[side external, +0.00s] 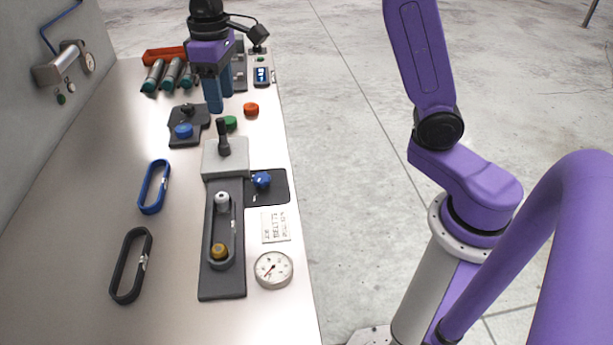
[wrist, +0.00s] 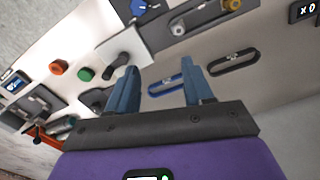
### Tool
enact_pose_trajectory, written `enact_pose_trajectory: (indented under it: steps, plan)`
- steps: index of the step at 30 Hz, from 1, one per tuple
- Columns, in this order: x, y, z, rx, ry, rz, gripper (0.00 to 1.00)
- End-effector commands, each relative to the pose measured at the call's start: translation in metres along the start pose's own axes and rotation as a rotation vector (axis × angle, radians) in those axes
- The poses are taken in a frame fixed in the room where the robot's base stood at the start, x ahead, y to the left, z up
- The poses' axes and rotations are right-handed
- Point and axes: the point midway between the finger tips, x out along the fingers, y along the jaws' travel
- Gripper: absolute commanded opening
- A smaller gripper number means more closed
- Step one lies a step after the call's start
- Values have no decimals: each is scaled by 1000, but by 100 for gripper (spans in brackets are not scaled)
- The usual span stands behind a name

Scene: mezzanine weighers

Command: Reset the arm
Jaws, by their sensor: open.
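My gripper (side external: 219,95) has a purple body and two blue fingers. In the side external view it hangs, fingers down, over the far part of the bench, near a dark plate (side external: 176,139) with a blue knob. In the wrist view the fingers (wrist: 160,92) stand wide apart with nothing held between them.
A grey block with a black upright lever (side external: 224,146) and a slotted dark plate (side external: 207,275) take up the bench's right side. A dial gauge (side external: 273,270) sits by the right edge. Red and green buttons (side external: 251,109) (side external: 230,123) are near my gripper. The bench's left part is mostly clear.

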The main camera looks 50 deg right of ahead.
Motion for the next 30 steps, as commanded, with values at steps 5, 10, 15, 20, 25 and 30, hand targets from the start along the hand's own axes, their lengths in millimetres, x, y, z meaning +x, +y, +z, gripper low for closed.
enact_pose_trajectory:
  steps: [5,10,15,20,25,30]
  plan:
    - [4,-34,54,-120,3,-2,51]
    - [14,-57,111,-230,7,-4,51]
    - [26,-72,171,-341,10,-7,51]
    - [42,-77,230,-444,12,-10,51]
    - [58,-76,282,-535,14,-13,51]
    - [68,-72,309,-584,15,-14,51]
